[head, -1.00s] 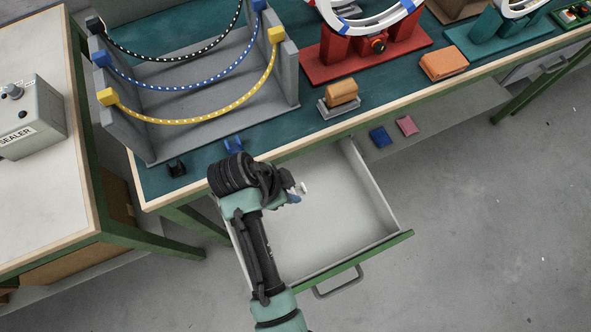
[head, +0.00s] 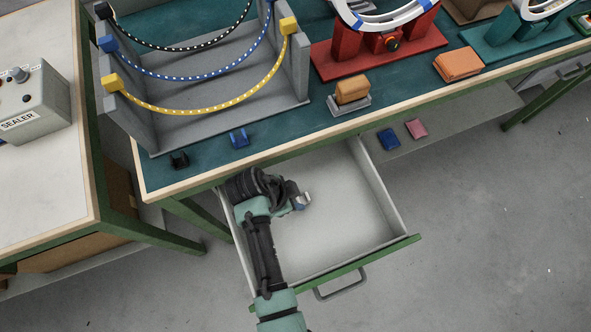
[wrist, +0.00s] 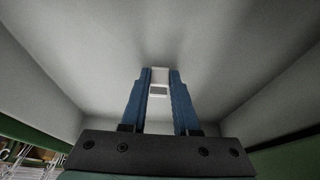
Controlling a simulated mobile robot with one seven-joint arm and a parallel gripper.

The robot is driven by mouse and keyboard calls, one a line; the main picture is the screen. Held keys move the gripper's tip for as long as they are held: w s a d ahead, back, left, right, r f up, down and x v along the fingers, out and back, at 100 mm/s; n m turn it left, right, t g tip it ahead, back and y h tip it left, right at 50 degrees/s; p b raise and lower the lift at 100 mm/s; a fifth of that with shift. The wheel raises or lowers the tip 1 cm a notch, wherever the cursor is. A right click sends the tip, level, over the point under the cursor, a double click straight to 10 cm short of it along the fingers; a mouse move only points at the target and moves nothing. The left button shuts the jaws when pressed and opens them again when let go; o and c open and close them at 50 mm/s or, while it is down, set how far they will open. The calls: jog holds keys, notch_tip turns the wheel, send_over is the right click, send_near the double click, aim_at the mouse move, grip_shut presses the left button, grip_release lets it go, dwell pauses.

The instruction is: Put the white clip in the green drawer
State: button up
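The green drawer (head: 345,270) under the bench is pulled open; its pale inside shows no loose object. My gripper (head: 302,203) is over the left part of the open drawer. In the wrist view its blue fingers (wrist: 160,85) are closed on both sides of the small white clip (wrist: 159,90). The clip also shows as a white spot at the fingertips in the head view (head: 307,196). The drawer's walls surround the fingers in the wrist view. I cannot tell whether the clip touches the drawer floor. My arm hides the drawer's left side.
The bench (head: 225,172) edge is just behind the drawer. A blue clip (head: 239,137) and a black clip (head: 180,160) lie on it before the grey rack (head: 205,100). A brown block (head: 352,90) sits on a grey base. A sealer box (head: 40,108) stands left.

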jog(key=o, duration=0.4)
jog(key=p+v, duration=0.2)
jog(key=v, duration=1)
jog(key=shift+r, duration=0.2)
jog(key=shift+d, duration=0.1)
